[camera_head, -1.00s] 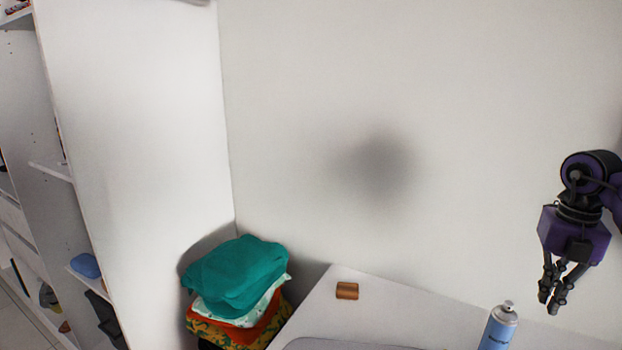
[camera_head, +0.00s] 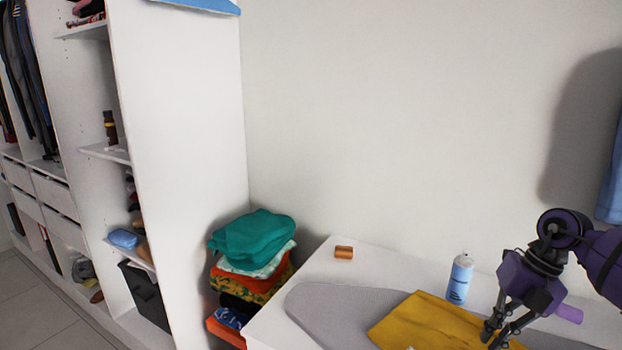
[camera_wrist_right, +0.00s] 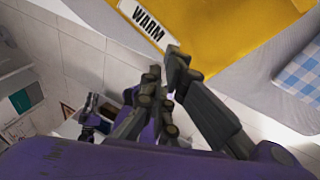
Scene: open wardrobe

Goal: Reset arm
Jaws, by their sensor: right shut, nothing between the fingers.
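My right gripper (camera_head: 493,338) is at the lower right of the head view, pointing down, in front of the yellow cloth (camera_head: 425,322). Its fingers are shut with nothing between them. In the right wrist view, the shut fingers (camera_wrist_right: 167,72) fill the middle, next to the yellow cloth (camera_wrist_right: 215,35) with its "WARM" label. Whether the fingertips touch the cloth I cannot tell. My left gripper does not show in the head view.
The grey ironing pad (camera_head: 320,305) lies on the white table (camera_head: 285,300). A blue spray can (camera_head: 460,280) and small brown block (camera_head: 344,252) stand on the table. Folded clothes (camera_head: 253,240) are stacked left of it. The white wardrobe (camera_head: 180,150) is at left; a checked cloth (camera_wrist_right: 300,72) is beside the yellow one.

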